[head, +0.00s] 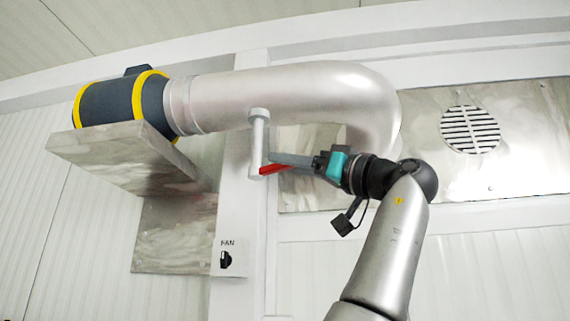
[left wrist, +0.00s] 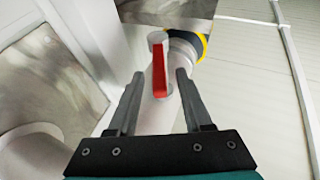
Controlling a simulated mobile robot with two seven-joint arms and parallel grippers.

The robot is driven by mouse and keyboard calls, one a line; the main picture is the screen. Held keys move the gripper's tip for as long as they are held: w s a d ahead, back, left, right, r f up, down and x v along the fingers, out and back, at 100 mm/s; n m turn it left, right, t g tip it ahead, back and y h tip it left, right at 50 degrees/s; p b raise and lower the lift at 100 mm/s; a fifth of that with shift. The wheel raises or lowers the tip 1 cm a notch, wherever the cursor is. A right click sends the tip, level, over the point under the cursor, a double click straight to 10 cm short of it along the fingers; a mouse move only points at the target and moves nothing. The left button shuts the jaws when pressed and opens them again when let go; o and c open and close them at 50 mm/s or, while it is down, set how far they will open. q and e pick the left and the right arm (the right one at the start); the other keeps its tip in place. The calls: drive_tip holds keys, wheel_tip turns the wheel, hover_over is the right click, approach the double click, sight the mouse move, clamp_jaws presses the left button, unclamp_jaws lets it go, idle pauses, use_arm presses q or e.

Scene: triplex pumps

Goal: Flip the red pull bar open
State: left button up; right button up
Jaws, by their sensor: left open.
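The red pull bar (head: 270,170) sticks out to the right from the lower end of a white post (head: 258,143) that hangs from the silver duct (head: 285,93). In the left wrist view, gaps show on both sides between the bar and my left gripper's fingers (left wrist: 160,76). One finger is mostly hidden in the head view. My right gripper is not in view.
A dark fan unit with yellow bands (head: 122,103) sits on a metal shelf (head: 120,152) at left. A FAN switch (head: 226,259) is on the white wall column below. A metal wall panel with a round vent (head: 470,130) is at right.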

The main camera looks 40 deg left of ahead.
use_arm(q)
drive_tip(key=v, duration=1.4)
drive_tip(key=shift+b, duration=0.4)
drive_tip(key=shift+r, duration=0.15)
